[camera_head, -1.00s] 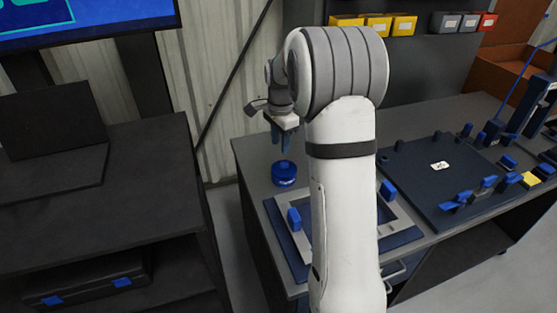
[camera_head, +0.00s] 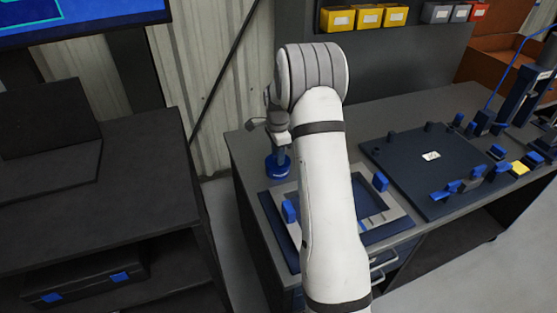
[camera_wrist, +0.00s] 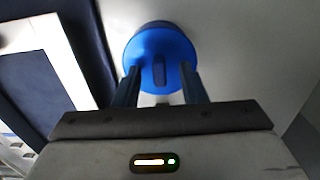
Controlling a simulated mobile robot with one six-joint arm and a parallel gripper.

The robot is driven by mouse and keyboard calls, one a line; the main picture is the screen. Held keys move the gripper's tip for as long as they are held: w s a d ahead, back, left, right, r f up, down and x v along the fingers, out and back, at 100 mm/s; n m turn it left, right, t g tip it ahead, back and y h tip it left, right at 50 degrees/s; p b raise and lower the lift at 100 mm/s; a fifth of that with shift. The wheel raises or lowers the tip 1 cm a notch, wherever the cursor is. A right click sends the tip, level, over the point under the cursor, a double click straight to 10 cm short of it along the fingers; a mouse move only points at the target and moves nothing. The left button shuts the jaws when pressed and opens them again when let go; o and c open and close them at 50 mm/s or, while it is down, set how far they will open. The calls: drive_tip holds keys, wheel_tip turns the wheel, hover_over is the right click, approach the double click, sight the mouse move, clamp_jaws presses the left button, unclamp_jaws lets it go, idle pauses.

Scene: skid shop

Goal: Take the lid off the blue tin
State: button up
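The blue tin (camera_head: 278,168) stands upright on the grey bench near its left back corner. In the wrist view I look down on its round blue lid (camera_wrist: 160,38), which has a raised grip bar across the middle. My gripper (camera_head: 279,154) is right above the tin, pointing down. In the wrist view its two fingers (camera_wrist: 160,78) are apart, one on each side of the lid's bar. I cannot tell whether they touch the lid. The tin's top is partly hidden by the fingers in the head view.
A grey frame (camera_head: 398,212) with blue clamps lies on a dark blue mat just in front of the tin. A dark plate (camera_head: 425,165) with blue clamps is at right. Yellow bins (camera_head: 367,17) are on the back wall. A dark table (camera_head: 90,180) stands at left, across a gap.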

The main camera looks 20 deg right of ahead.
clamp_jaws()
idle(0.3)
drive_tip(key=shift+r, duration=0.15)
